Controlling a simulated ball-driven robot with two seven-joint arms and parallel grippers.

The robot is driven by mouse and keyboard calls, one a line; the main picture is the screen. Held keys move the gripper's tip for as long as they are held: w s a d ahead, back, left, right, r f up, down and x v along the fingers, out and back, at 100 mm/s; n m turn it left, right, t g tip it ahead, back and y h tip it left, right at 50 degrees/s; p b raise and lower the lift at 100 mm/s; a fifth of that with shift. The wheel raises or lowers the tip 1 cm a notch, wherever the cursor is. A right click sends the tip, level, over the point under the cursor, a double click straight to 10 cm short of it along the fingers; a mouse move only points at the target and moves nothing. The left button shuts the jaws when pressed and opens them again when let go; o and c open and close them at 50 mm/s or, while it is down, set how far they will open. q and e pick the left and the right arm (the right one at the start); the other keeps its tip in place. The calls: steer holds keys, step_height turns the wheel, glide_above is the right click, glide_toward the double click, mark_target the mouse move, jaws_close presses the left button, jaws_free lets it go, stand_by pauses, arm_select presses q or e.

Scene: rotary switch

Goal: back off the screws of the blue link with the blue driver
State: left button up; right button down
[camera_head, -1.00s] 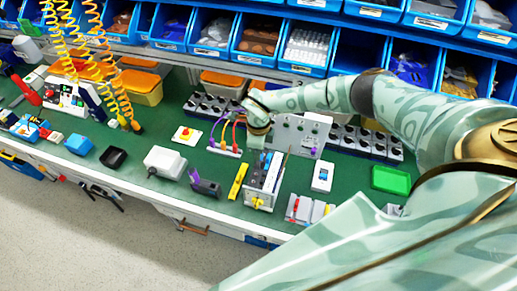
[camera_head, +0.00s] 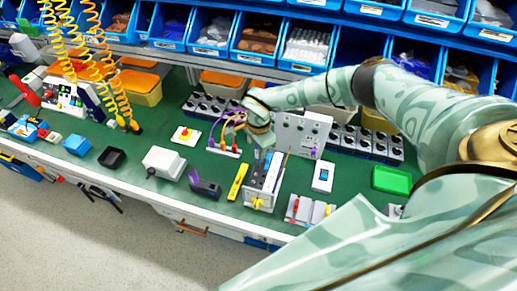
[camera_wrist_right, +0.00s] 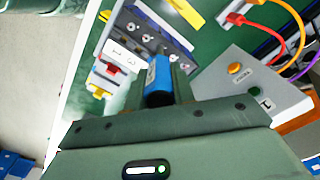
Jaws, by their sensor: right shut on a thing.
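My right gripper (camera_wrist_right: 158,88) is shut on the blue driver (camera_wrist_right: 157,72), whose blue handle stands between the fingers in the wrist view. The driver's tip is hidden. In the head view the right gripper (camera_head: 265,151) is over the back part of a grey terminal block (camera_head: 254,187). In the wrist view the terminal block (camera_wrist_right: 118,54) shows several round screws, a red piece and a yellow piece. I cannot make out the blue link there, nor whether the driver touches a screw. The left gripper is not in view.
A grey panel box (camera_head: 300,132) with an orange button stands close behind the gripper. A yellow bar (camera_head: 238,181) lies left of the block, and a white box with a blue switch (camera_head: 323,176) stands to its right.

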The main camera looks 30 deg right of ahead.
steer(key=n, duration=0.4)
steer(key=shift+b, duration=0.3)
steer(key=shift+n, duration=0.4)
steer(key=n, duration=0.3)
steer(key=shift+n, duration=0.8)
